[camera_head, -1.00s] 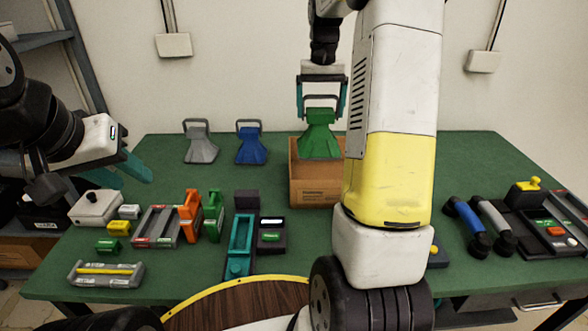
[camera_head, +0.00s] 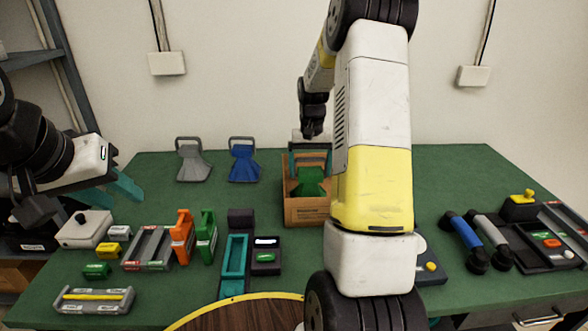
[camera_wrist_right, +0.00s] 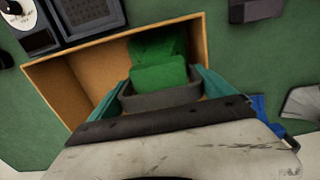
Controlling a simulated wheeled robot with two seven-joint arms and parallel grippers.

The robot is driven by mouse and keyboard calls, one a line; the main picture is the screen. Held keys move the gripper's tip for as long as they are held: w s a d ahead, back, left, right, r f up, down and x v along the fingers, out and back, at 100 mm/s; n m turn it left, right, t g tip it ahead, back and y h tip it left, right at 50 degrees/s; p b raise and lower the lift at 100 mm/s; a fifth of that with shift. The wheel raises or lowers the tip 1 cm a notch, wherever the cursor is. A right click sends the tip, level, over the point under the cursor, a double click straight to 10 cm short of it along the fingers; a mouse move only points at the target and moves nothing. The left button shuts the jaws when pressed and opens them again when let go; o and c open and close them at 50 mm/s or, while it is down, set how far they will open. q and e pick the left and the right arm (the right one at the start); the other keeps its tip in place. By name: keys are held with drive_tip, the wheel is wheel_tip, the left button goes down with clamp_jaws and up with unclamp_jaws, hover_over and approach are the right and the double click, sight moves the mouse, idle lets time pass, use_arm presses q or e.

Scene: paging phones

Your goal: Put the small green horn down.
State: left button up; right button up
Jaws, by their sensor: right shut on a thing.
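The small green horn (camera_head: 312,181) is inside the cardboard box (camera_head: 306,212) in the head view, its lower part hidden by the front wall. My right gripper (camera_head: 311,158) is shut on its grey handle from above. In the right wrist view the green horn (camera_wrist_right: 160,78) lies between the teal fingers of the right gripper (camera_wrist_right: 160,98), within the box walls (camera_wrist_right: 198,40). I cannot tell whether the horn touches the box floor. My left gripper (camera_head: 122,190) is at the left with its teal fingers apart and empty, above the table.
A grey horn (camera_head: 193,163) and a blue horn (camera_head: 244,163) stand left of the box. Orange (camera_head: 181,237) and green (camera_head: 206,236) handled pieces stand in front of them. Blue and grey handsets (camera_head: 463,238) lie at the right.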

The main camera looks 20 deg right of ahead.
drive_tip(key=shift+f, duration=1.55)
drive_tip(key=o, duration=1.8)
drive_tip(key=shift+f, duration=0.15)
drive_tip(key=shift+c, duration=0.2)
wheel_tip(320, 180, up, 12)
drive_tip(key=shift+r, duration=0.1)
drive_tip(key=s+a+r+n+t+y, duration=0.1)
drive_tip(key=s+a+r+t, duration=0.1)
drive_tip(key=s+a+r, duration=0.55)
drive_tip(key=s+a+r+n+t, duration=0.1)
drive_tip(key=s+a+r+t, duration=0.3)
drive_tip(key=s, duration=0.6)
drive_tip(key=s+a+n+y, duration=0.1)
drive_tip(key=s+a, duration=0.2)
drive_tip(key=s, duration=0.6)
drive_tip(key=shift+f, duration=0.3)
drive_tip(key=shift+s, duration=0.1)
